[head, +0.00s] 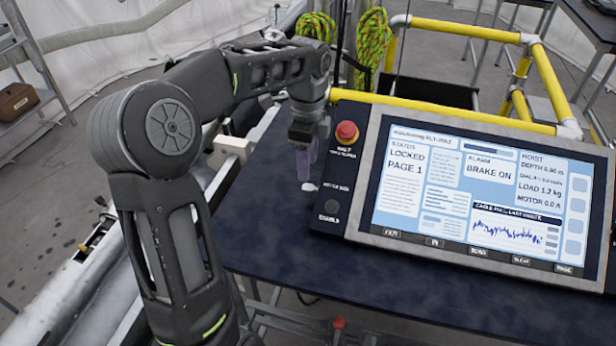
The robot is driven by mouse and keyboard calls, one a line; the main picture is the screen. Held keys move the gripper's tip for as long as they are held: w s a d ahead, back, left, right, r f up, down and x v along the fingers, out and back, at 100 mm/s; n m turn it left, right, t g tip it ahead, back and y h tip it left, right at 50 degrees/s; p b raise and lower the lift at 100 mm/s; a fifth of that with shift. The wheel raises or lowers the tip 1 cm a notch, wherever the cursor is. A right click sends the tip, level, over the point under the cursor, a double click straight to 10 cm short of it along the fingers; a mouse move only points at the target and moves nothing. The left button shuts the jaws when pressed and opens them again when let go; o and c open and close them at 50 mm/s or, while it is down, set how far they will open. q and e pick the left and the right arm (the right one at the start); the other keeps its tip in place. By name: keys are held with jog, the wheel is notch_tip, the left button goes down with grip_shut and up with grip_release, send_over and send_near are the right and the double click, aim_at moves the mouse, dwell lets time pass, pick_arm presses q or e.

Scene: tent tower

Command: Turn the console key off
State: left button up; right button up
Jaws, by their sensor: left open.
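The console (352,235) stands on a dark table, its lit screen (470,185) reading LOCKED, PAGE 1 and BRAKE ON. A red mushroom button (346,132) sits at the top of its left side panel. Lower on that panel is a small dark round control (332,206) with a label under it; I cannot tell whether it is the key switch. No key can be made out. My left gripper (307,184) points down just left of the panel, beside its edge, open, with nothing seen between its fingers. My right gripper is not in view.
Yellow rails (445,112) run behind the console. Green and red rope coils (372,40) hang at the back. The dark tabletop (285,240) is clear in front of the console and below my left gripper. A ladder-like shelf holds a brown box (17,101) at the far left.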

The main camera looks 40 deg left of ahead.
aim_at(308, 187)
pick_arm(q)
jog(key=shift+f+p, duration=0.4)
jog(key=shift+f, duration=2.4)
jog(key=shift+c, duration=0.5)
grip_shut()
